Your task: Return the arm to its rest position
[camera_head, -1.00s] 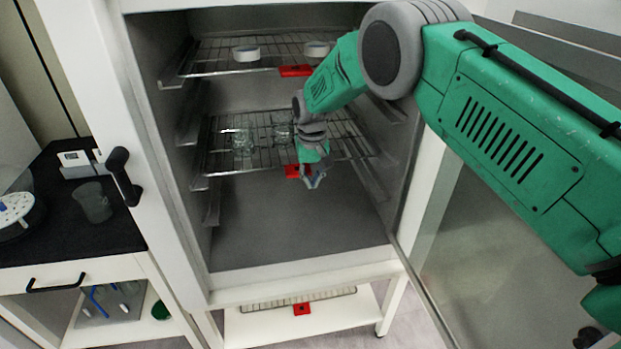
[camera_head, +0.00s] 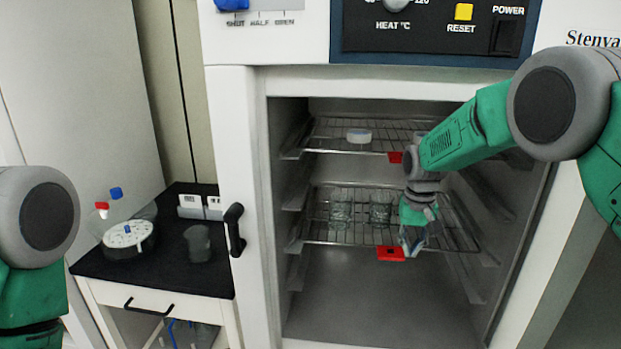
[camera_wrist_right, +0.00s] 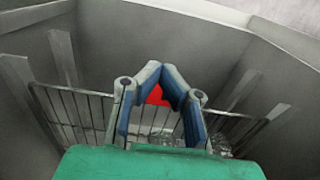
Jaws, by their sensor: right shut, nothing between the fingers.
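My right gripper (camera_head: 411,250) is inside the open cabinet, in front of the middle wire shelf (camera_head: 350,237) and just right of its red tag (camera_head: 391,253). It is shut and empty; the right wrist view also shows its fingers (camera_wrist_right: 161,70) closed together, with a red tag (camera_wrist_right: 156,97) and a wire shelf (camera_wrist_right: 75,118) behind them. My right arm (camera_head: 470,130) reaches in from the right across the opening. Part of my left arm (camera_head: 36,225) shows at the left edge, but its gripper is out of view.
Two glass beakers (camera_head: 341,212) stand on the middle shelf. A white ring-shaped item (camera_head: 359,136) sits on the upper shelf, near another red tag (camera_head: 396,157). The cabinet's left frame (camera_head: 236,150) has a black handle. A side bench (camera_head: 160,262) holds a round white device (camera_head: 129,234) and a dark cup (camera_head: 198,243).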

